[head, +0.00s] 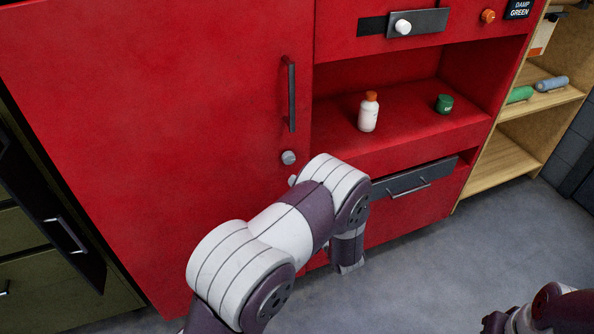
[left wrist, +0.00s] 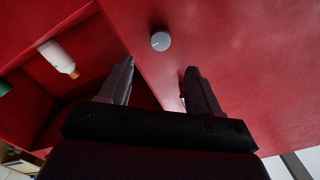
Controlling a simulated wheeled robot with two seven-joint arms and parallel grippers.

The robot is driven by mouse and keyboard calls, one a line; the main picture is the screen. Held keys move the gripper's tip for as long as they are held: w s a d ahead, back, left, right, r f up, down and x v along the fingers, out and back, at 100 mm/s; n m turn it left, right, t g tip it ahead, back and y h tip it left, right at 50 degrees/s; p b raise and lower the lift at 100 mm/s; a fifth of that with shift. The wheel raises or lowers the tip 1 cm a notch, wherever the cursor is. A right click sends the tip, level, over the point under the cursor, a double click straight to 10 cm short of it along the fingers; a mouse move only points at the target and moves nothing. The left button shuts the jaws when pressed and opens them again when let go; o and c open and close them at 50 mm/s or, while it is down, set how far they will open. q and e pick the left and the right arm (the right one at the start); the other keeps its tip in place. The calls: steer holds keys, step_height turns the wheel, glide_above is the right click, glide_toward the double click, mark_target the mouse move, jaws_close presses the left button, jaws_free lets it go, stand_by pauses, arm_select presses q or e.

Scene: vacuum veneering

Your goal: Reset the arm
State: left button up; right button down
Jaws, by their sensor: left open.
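My left arm (head: 285,230) reaches up from the lower middle of the head view, in front of the red cabinet (head: 160,110). It hides most of my left gripper there. In the left wrist view my left gripper (left wrist: 159,68) is open, with two dark fingers spread apart and nothing between them. A round grey knob (left wrist: 160,41) on the red front shows beyond the fingertips, apart from them. The knob also shows in the head view (head: 289,157). Part of my right arm (head: 550,310) shows at the lower right; its gripper is out of view.
A white bottle with an orange cap (head: 368,112) and a green jar (head: 444,104) stand in the red alcove. A vertical dark handle (head: 291,95) is above the knob. A drawer (head: 415,180) is below the alcove. Wooden shelves (head: 505,160) stand right. The grey floor (head: 430,270) is clear.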

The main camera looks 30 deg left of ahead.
arm_select(q)
steer(key=shift+v, duration=1.5)
steer(key=shift+a, duration=0.1)
